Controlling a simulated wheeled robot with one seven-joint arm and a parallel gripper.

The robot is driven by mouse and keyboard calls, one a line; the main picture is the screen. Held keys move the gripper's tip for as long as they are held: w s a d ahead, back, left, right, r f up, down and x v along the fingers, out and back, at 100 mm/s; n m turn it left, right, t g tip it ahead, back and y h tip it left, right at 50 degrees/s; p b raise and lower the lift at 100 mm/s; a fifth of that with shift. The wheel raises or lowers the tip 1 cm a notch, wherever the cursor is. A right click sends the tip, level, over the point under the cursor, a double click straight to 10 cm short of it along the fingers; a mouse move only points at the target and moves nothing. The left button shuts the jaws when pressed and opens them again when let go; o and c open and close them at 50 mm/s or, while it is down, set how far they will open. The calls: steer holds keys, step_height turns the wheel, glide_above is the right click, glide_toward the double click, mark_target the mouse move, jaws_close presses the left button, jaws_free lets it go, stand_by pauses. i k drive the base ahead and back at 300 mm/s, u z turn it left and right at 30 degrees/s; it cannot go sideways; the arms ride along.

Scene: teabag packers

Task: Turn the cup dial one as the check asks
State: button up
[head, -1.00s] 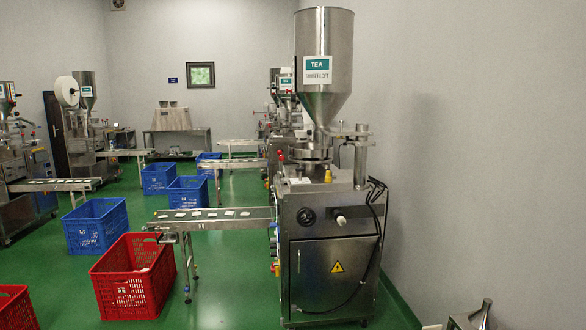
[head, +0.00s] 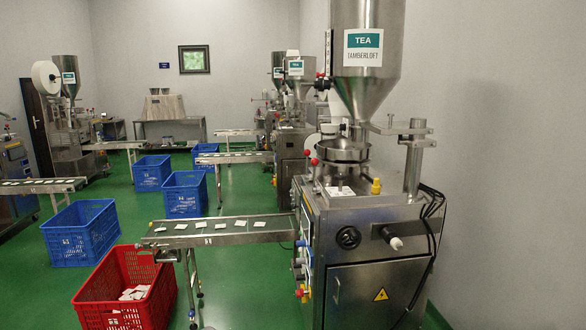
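The nearest packing machine (head: 368,260) stands at the right of the head view, with a steel hopper (head: 366,85) on top. The hopper label (head: 363,48) reads "TEA" and "TAMBERLOFT". A round metal cup plate (head: 343,151) sits under the hopper. A black round knob (head: 348,237) is on the machine's front, with a pale-ended handle (head: 392,240) to its right. I cannot tell which part is cup dial one, and no dial marking is readable. My gripper is not in view.
A conveyor (head: 222,231) with several teabags runs left from the machine. A red crate (head: 90,310) holding teabags stands below its end. Blue crates (head: 75,250) and other machines (head: 290,145) stand farther back. Green floor (head: 250,290) is clear beneath the conveyor.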

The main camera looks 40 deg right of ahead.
mark_target(339, 177)
steer(key=z, duration=0.35)
steer(key=i, duration=1.75)
steer(key=z, duration=0.7)
